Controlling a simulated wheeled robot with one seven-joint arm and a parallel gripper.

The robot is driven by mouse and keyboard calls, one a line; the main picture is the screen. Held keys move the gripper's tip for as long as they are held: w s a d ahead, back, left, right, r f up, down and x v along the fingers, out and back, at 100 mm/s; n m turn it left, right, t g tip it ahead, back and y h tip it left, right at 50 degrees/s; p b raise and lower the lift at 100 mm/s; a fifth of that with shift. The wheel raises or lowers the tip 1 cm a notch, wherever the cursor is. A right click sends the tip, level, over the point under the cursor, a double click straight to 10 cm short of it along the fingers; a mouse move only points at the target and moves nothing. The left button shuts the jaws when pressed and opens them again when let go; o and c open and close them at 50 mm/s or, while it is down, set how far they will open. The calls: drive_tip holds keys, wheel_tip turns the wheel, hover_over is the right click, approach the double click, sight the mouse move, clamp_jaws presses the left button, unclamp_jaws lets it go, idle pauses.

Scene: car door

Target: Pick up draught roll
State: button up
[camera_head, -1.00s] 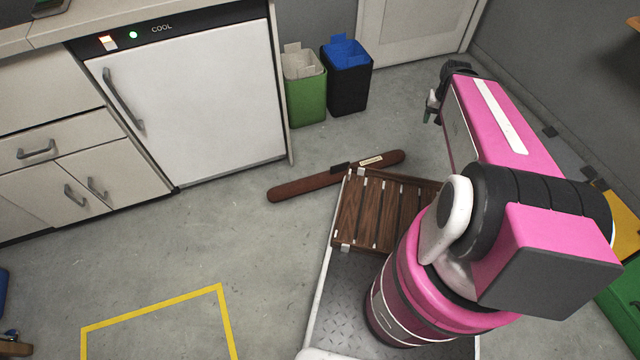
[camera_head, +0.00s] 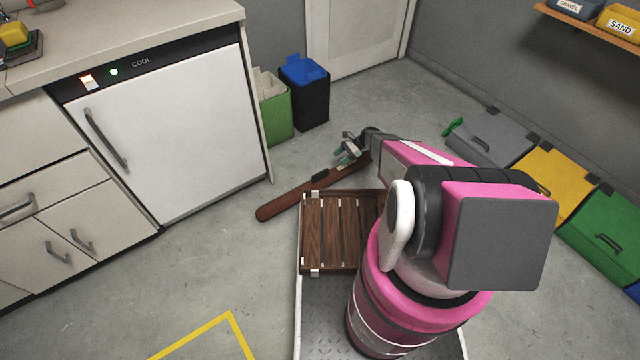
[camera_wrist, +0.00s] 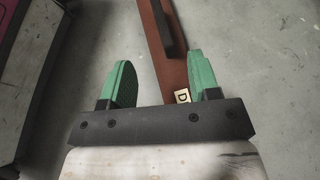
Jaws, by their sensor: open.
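The draught roll (camera_head: 290,200) is a long brown roll lying on the grey floor, with a dark band and a pale label, between the fridge and my wooden-slatted deck. Its right end is partly hidden by my gripper (camera_head: 347,148), which is over that end in the head view. In the wrist view the roll (camera_wrist: 160,40) runs up from between the green fingertips, with a dark handle-like piece and a label marked "D" near the right finger. My gripper (camera_wrist: 160,82) is open, the roll lying nearer its right finger. I cannot tell how high the fingers are above it.
A white fridge (camera_head: 165,130) stands left of the roll. A green bin (camera_head: 275,110) and a black bin with blue lining (camera_head: 308,95) stand behind it. Grey, yellow (camera_head: 552,180) and green boxes line the right wall.

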sight(322, 171)
drive_tip(key=shift+w+a+f, duration=0.1)
drive_tip(key=shift+a+f, duration=0.05)
drive_tip(key=shift+f, duration=0.3)
drive_tip(key=shift+w+a+f, duration=0.1)
drive_tip(key=shift+a+f, duration=0.05)
drive_tip(key=shift+f, duration=0.3)
drive_tip(key=x, duration=1)
drive_tip(key=shift+s+a+r, duration=0.1)
drive_tip(key=shift+s+r, duration=0.1)
drive_tip(key=shift+s, duration=0.05)
clamp_jaws()
drive_tip(key=shift+r, duration=0.1)
